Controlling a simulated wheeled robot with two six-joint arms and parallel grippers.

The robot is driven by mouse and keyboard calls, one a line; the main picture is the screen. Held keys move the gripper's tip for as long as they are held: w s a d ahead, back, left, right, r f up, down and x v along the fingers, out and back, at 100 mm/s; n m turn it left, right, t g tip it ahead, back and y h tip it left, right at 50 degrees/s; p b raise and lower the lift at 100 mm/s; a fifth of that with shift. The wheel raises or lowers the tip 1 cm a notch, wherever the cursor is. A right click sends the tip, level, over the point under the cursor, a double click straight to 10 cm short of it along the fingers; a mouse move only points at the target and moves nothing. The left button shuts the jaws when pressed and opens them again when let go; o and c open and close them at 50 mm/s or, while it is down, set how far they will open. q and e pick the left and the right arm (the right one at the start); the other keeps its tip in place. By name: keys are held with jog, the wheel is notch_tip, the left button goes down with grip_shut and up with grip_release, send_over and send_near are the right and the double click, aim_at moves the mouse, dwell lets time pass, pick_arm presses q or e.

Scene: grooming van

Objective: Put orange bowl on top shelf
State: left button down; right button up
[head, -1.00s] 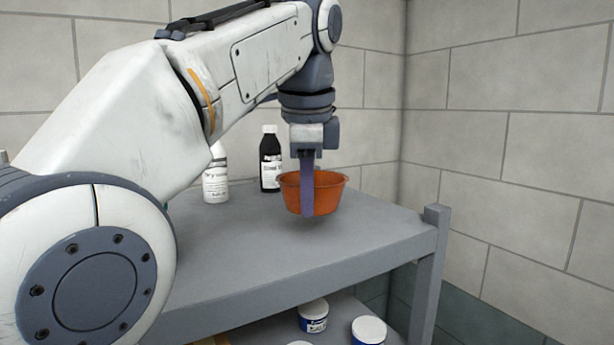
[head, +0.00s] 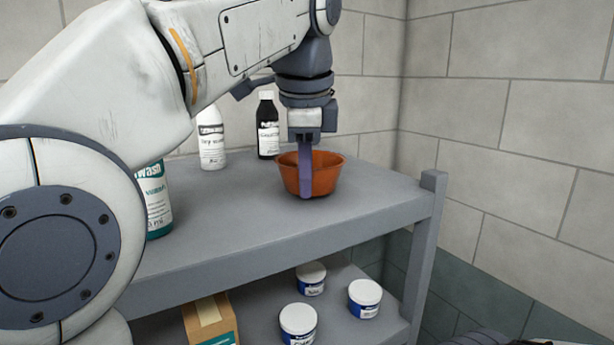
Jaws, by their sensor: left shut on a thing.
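The orange bowl (head: 328,175) is upright at the right part of the grey top shelf (head: 375,205). My left gripper (head: 305,185) points down and is shut on the bowl's wall, with one finger showing in front of it. The bowl is at or very close to the shelf surface; I cannot tell for certain whether its base touches. The far finger is hidden by the bowl and the near finger. At the lower right corner a dark part shows, but my right gripper's fingers are not in view.
On the top shelf stand a black bottle (head: 268,128), a white bottle (head: 211,140) and a teal-labelled bottle (head: 156,200). The lower shelf holds white-lidded jars (head: 299,322) and a cardboard box (head: 208,318). A corner post (head: 428,215) rises at the right. The shelf front is clear.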

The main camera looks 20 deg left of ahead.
pick_arm(q)
jog(key=shift+f+b, duration=0.3)
jog(key=shift+f, duration=0.15)
jog(key=c, duration=0.9)
grip_release()
jog(key=shift+c, duration=0.2)
